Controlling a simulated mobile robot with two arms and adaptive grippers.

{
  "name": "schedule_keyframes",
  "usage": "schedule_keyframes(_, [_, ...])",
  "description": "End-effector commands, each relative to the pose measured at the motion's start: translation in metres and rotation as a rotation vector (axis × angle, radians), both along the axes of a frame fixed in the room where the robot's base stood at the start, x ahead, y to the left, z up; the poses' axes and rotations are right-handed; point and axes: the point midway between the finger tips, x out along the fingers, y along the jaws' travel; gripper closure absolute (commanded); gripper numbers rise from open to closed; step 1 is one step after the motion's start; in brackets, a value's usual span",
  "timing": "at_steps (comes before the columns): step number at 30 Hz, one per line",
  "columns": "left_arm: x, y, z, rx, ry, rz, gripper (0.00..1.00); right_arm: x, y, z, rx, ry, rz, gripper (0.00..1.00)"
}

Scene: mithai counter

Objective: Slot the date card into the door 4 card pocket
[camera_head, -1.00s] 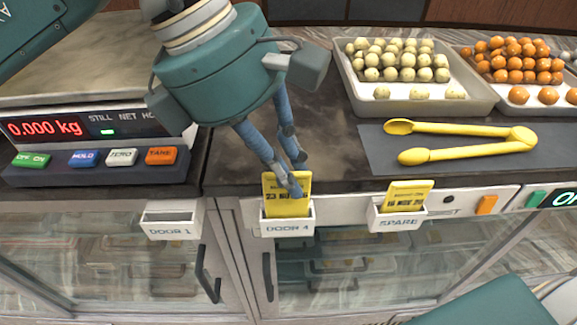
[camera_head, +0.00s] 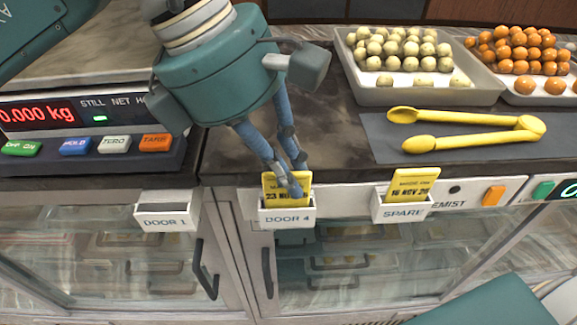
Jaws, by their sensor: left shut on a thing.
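The yellow date card (camera_head: 271,187), with "23 NOV" partly readable, stands upright at the door 4 card pocket (camera_head: 287,218), a white holder on the counter's front edge. Its lower part is hidden behind the pocket's front wall. My left gripper (camera_head: 291,191) comes down from above and is shut on the card, its fingertips just above the pocket's rim. The fingers cover the card's right part. My right gripper is not in view.
The spare pocket (camera_head: 402,211) to the right holds another yellow card (camera_head: 412,184). The door 1 pocket (camera_head: 166,222) at left looks empty. Yellow tongs (camera_head: 470,145) lie on a dark mat, with sweet trays (camera_head: 430,95) behind. A scale stands at left.

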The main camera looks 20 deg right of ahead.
Motion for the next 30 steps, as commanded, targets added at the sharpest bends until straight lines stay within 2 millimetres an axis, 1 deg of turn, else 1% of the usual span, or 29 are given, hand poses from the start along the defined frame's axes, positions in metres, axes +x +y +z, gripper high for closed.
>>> schedule_keyframes(6, [-0.0001, -0.0001, 0.0002, 0.000, 0.000, 0.000, 1.00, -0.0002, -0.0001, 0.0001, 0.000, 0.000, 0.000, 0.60])
schedule_keyframes(7, [-0.0001, -0.0001, 0.0002, 0.000, 0.000, 0.000, 0.83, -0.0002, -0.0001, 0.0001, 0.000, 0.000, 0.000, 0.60])
schedule_keyframes(9, [0.0000, -0.0001, 0.0002, 0.000, 0.000, 0.000, 0.69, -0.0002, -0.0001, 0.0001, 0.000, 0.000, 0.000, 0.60])
schedule_keyframes(10, [0.0000, -0.0001, 0.0001, 0.000, 0.000, 0.000, 0.67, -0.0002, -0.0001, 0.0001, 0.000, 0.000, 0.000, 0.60])
schedule_keyframes(16, [0.0000, -0.0001, 0.0001, 0.000, 0.000, 0.000, 0.67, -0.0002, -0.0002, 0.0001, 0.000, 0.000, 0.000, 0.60])
schedule_keyframes(18, [0.0000, -0.0001, 0.0000, 0.000, 0.000, 0.000, 0.53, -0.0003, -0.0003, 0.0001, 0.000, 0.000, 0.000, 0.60])
schedule_keyframes(19, [0.0001, 0.0000, 0.0001, 0.000, 0.000, 0.000, 0.48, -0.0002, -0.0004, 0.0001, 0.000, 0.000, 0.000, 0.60])
schedule_keyframes(30, [0.0012, 0.0000, 0.0018, -0.002, -0.002, 0.002, 0.48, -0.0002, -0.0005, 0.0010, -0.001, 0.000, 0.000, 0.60])
